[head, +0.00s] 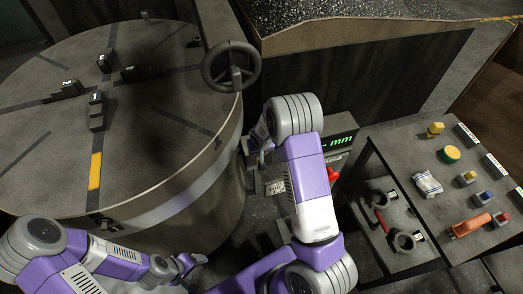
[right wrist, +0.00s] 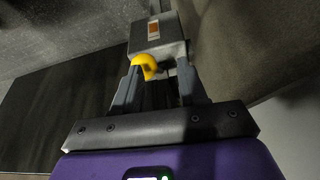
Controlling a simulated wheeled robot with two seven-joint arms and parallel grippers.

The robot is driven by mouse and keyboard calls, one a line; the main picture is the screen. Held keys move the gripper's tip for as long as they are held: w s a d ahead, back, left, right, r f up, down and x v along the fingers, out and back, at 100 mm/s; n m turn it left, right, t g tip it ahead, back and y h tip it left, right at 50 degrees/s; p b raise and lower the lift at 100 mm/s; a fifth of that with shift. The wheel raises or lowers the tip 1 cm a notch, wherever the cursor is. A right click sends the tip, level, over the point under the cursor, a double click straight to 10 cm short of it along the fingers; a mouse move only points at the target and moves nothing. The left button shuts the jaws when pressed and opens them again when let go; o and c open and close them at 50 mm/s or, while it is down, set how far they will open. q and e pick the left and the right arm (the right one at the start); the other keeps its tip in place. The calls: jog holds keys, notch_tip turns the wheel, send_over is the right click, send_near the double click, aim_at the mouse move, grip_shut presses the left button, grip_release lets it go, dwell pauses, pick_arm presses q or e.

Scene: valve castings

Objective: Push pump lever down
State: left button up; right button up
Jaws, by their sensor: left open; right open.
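In the right wrist view, a yellow rounded hook-like piece (right wrist: 145,66) shows between the open fingers of my right gripper (right wrist: 158,78). A grey block (right wrist: 157,36) with an orange-brown label lies just beyond it. I cannot tell whether the yellow piece is the pump lever's end, or whether the fingers touch it. In the head view my right gripper (head: 258,140) is mostly hidden behind my forearm, beside the round table's right edge. My left gripper (head: 188,264) is open and empty, low in front of the round table.
A large round table (head: 155,105) with numbered blocks and a handwheel (head: 231,67) fills the left. A green display (head: 338,141) and a red part (head: 333,175) stand right of my arm. A side table (head: 400,160) holds several coloured items, a cloth and an orange tool.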

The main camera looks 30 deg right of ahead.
jog(key=w+d+n+b, duration=0.1)
jog(key=w+d+r+n+t+h+b, duration=0.1)
jog(key=d, duration=0.1)
jog(key=shift+w+r, duration=0.2)
jog(key=shift+w, duration=0.05)
jog(key=shift+a+f+n+g+b, duration=0.3)
jog(key=shift+f+b, duration=0.15)
jog(key=shift+b, duration=0.2)
jog(key=shift+f, duration=0.25)
jog(key=b+x, duration=0.2)
jog(key=x, duration=0.5)
jog(key=shift+w+r, duration=0.1)
grip_shut()
